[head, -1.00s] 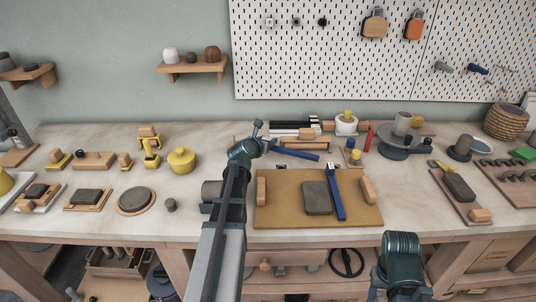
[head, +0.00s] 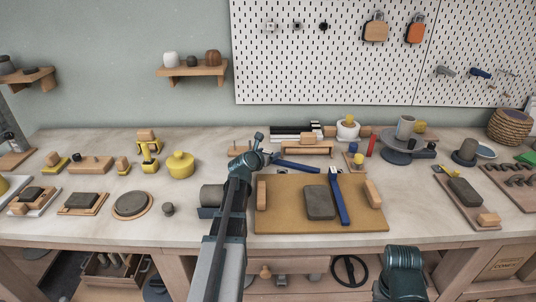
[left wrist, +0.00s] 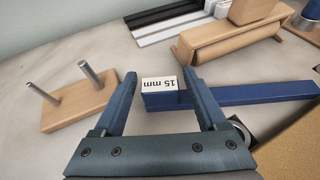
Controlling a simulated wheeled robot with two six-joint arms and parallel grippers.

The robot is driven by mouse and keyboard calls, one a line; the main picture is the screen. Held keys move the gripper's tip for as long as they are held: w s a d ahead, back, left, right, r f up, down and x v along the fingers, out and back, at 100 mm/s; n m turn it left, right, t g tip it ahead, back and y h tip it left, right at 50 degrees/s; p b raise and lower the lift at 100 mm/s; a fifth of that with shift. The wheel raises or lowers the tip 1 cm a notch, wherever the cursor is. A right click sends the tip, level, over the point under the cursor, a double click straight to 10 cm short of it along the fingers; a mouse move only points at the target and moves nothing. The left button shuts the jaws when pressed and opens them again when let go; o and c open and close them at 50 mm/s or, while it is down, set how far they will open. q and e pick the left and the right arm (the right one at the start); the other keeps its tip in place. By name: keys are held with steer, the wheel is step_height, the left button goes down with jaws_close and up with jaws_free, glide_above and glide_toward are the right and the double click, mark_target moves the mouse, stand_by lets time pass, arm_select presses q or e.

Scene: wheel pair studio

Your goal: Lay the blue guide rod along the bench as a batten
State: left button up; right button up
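One blue rod (head: 297,166) lies on the bench just behind the tan board; its white end label reads 15 mm in the left wrist view (left wrist: 255,93). I cannot tell from looks which is the guide rod. My left gripper (head: 268,147) is open over the left end of the first rod. In the left wrist view its fingertips (left wrist: 160,75) straddle the labelled end, with nothing gripped. Of my right arm only a link shows; its gripper is out of sight.
On the tan board are a dark grey block (head: 320,202) and wooden blocks (head: 373,194) at both sides. A wooden base with metal pegs (left wrist: 75,103) stands left of the left gripper. A wooden bridge piece (left wrist: 225,40) is close behind the rod.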

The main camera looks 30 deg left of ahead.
arm_select(q)
steer(key=shift+r, duration=0.15)
steer(key=p+v, duration=0.4)
steer(key=v, duration=0.8)
steer(key=shift+p, duration=0.4)
